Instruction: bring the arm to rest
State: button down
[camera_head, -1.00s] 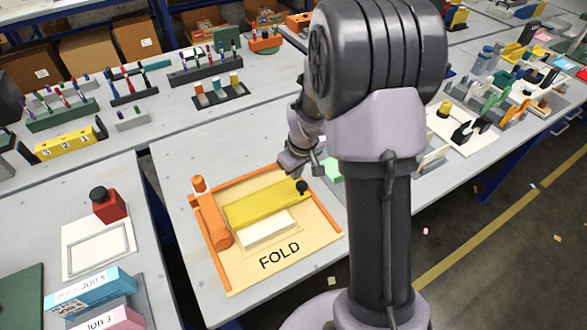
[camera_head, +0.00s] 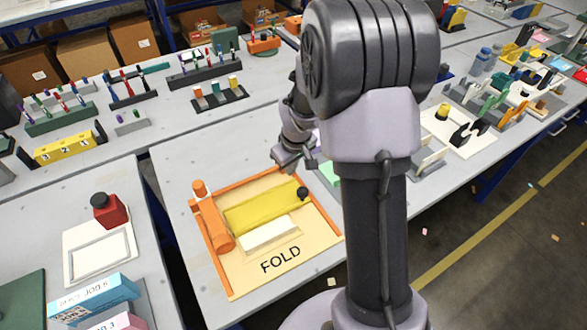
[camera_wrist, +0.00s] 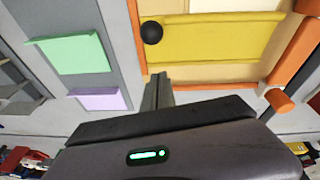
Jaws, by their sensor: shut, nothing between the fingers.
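My gripper (camera_head: 287,166) hangs above the right back edge of the FOLD station, shut and empty. It also shows in the wrist view (camera_wrist: 158,80), its fingers together and pointing up the picture. The FOLD station (camera_head: 309,252) is a tan board with orange rails. It bears a yellow flap (camera_head: 262,207) with a black knob (camera_head: 303,193), a white block (camera_head: 268,233) and an orange roller (camera_head: 212,222). The gripper is apart from the knob and flap. Much of my arm stands across the middle of the head view.
A green pad (camera_wrist: 73,53) and a lilac block (camera_wrist: 98,98) lie beside the station. A red block with a black button (camera_head: 109,209) is on the left table. Pen racks (camera_head: 60,113) stand behind. The right table holds several fixtures (camera_head: 458,130).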

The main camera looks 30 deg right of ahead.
jog(key=p+v, duration=0.2)
jog(key=v, duration=0.7)
jog(key=shift+s, duration=0.45)
jog(key=s+a+r+m+t+y, duration=0.15)
jog(key=s+a+r+m, duration=0.25)
jog(key=s+a+r, duration=0.8)
jog(key=s+a+r+m+t, duration=0.1)
jog(key=s+a+r+m, duration=0.1)
jog(key=s, duration=0.7)
jog(key=shift+a+r+m+y, duration=0.3)
jog(key=shift+a+r+y, duration=0.25)
jog(key=shift+a, duration=0.55)
